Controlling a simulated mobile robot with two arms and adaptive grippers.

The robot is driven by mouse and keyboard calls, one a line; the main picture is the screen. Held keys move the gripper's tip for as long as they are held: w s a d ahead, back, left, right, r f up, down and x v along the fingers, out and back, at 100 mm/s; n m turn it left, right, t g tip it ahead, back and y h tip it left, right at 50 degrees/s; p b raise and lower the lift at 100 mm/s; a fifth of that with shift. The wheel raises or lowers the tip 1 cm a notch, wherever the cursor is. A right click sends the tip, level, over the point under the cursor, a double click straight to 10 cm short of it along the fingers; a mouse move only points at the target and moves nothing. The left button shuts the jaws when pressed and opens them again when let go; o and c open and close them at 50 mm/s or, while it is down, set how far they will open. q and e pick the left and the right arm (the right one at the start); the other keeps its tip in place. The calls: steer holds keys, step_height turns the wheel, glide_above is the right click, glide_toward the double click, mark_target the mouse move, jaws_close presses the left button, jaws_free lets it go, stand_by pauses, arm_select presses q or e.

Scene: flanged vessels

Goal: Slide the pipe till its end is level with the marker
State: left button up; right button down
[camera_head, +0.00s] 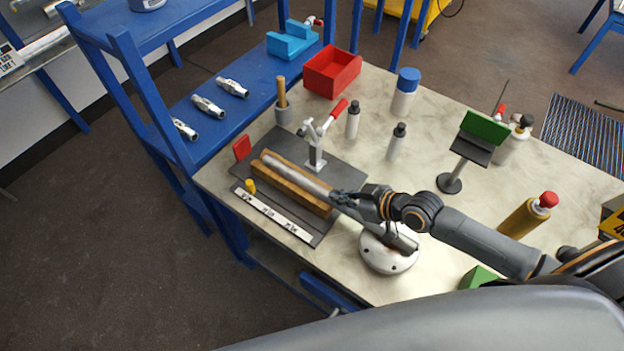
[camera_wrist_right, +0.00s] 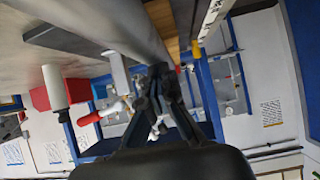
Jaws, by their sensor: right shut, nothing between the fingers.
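The grey pipe (camera_head: 303,178) lies along a wooden cradle (camera_head: 290,190) on a dark board. Its far end is near a small yellow marker (camera_head: 250,186) beside a white scale (camera_head: 275,214). The end looks roughly level with the marker; I cannot tell exactly. In the wrist view the pipe (camera_wrist_right: 120,25) is large at the top, with the marker small (camera_wrist_right: 197,48) beyond. My right gripper (camera_head: 340,197) is shut and empty, close against the pipe; contact is unclear. Its fingertips (camera_wrist_right: 160,72) show in the wrist view. My left gripper is out of view.
A toggle clamp (camera_head: 316,150) with a red handle stands beside the cradle. A red plate (camera_head: 241,147) stands at the board's far edge. A round metal flange (camera_head: 385,262) lies below my right wrist. Bottles (camera_head: 396,142) and a green-topped stand (camera_head: 450,183) are to the right.

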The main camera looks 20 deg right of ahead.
mark_target(382, 229)
steer(key=shift+s+f, duration=0.4)
steer(key=shift+f, duration=0.2)
steer(key=shift+w+d+r+p, duration=0.1)
steer(key=shift+w+r+p, duration=0.05)
steer(key=shift+r+p, duration=0.7)
steer(key=shift+r, duration=0.1)
steer(key=s+d, duration=0.2)
steer(key=s+d+b, duration=0.1)
steer(key=s+d, duration=0.1)
steer(key=s, duration=0.1)
steer(key=s+d+b, duration=0.1)
steer(key=s+d, duration=0.1)
steer(key=s, duration=0.1)
steer(key=shift+d, duration=0.1)
steer(key=shift+s+d+r, duration=0.1)
steer(key=shift+s+d, duration=0.4)
steer(key=shift+s, duration=0.1)
